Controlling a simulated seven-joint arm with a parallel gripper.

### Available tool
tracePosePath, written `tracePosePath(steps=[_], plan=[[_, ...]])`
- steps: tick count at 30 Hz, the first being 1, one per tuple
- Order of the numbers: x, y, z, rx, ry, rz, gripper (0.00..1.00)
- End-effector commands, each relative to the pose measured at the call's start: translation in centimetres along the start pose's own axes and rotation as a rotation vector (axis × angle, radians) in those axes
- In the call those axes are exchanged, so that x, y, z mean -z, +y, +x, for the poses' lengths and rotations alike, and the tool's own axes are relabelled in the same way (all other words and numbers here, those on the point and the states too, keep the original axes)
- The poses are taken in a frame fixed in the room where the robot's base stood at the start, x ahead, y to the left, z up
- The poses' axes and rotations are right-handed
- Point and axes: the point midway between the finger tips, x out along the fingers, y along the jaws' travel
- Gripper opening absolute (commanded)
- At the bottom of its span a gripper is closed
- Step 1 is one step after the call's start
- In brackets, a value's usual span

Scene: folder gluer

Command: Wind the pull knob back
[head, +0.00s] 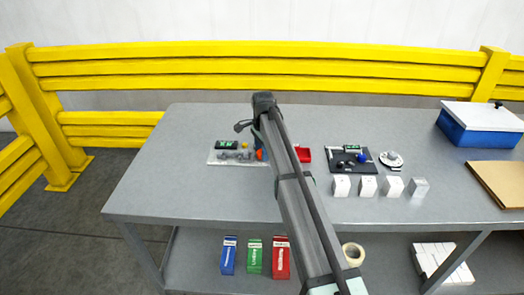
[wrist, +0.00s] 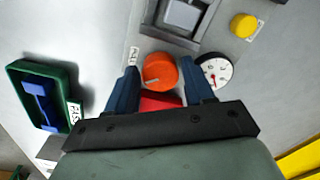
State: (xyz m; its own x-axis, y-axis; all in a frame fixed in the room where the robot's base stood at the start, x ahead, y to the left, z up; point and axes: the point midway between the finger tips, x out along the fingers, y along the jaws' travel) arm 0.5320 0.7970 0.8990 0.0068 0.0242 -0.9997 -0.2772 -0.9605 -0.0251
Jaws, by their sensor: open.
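A round orange knob (wrist: 159,71) with a white pointer line shows in the wrist view. It also shows in the head view (head: 260,155) at the right end of a light panel. My gripper (wrist: 160,66) is open, with one blue finger on each side of the orange knob. I cannot tell whether the fingers touch it. A red part (wrist: 157,103) shows just below the knob, partly hidden by the gripper. In the head view my arm hides most of the gripper.
A white dial gauge (wrist: 215,70) sits close to the right finger. A yellow button (wrist: 243,25), a grey square frame (wrist: 183,15) and a green box with a blue part (wrist: 43,97) lie around. A red tray (head: 304,155) and dark panel (head: 340,167) stand right of the arm.

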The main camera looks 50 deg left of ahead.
Motion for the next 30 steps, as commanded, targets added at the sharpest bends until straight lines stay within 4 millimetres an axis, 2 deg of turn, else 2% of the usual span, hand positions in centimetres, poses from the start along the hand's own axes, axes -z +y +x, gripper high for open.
tracePosePath(steps=[5,15,21,30], plan=[[0.0,-0.1,-1.9,0.001,0.0,0.0,0.53],[0.0,-0.1,-8.5,0.002,0.0,0.0,0.53],[0.0,-0.1,-11.6,0.001,0.0,0.0,0.53],[0.0,0.0,-13.6,0.0,0.0,0.0,0.53]])
